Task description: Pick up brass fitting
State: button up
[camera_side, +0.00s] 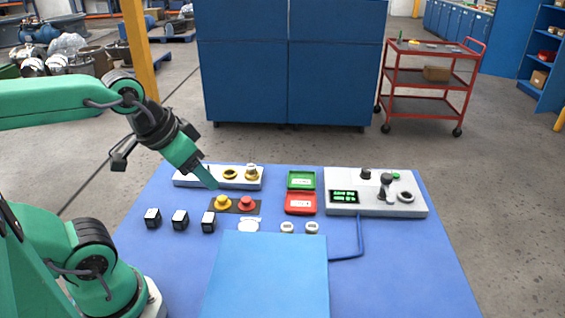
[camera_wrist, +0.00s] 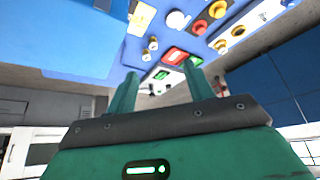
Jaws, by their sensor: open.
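The brass fitting (camera_side: 252,172) stands upright at the right end of a white panel (camera_side: 190,180), at the back left of the blue mat. A flat yellow ring (camera_side: 230,174) is just left of it on the panel. In the wrist view the brass fitting (camera_wrist: 222,46) appears small, up and to the right of my fingers. My gripper (camera_side: 208,182) points down and right, left of the fitting and apart from it, above the mat. In the wrist view my gripper (camera_wrist: 161,73) has its two green fingers wide apart with nothing between them.
A yellow button (camera_side: 222,202) and a red button (camera_side: 246,203) sit in front of the panel. Green (camera_side: 301,180) and red (camera_side: 300,203) trays lie to the right. A grey console (camera_side: 376,207) stands at the right. Several dark cubes (camera_side: 180,219) are at the left.

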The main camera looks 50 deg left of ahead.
jog(key=w, duration=0.2)
jog(key=g, duration=0.5)
send_over(287, 226)
jog(key=f, duration=1.5)
jog(key=shift+s+a+f, duration=0.2)
jog(key=shift+a+f, duration=0.05)
jog(key=shift+f, duration=0.1)
jog(key=shift+w+d+f+g, duration=0.1)
jog(key=shift+w+f+g, duration=0.15)
jog(key=shift+f, duration=1.55)
jog(key=shift+d+f, duration=0.15)
jog(key=shift+f, duration=2.45)
jog(key=c, duration=1.1)
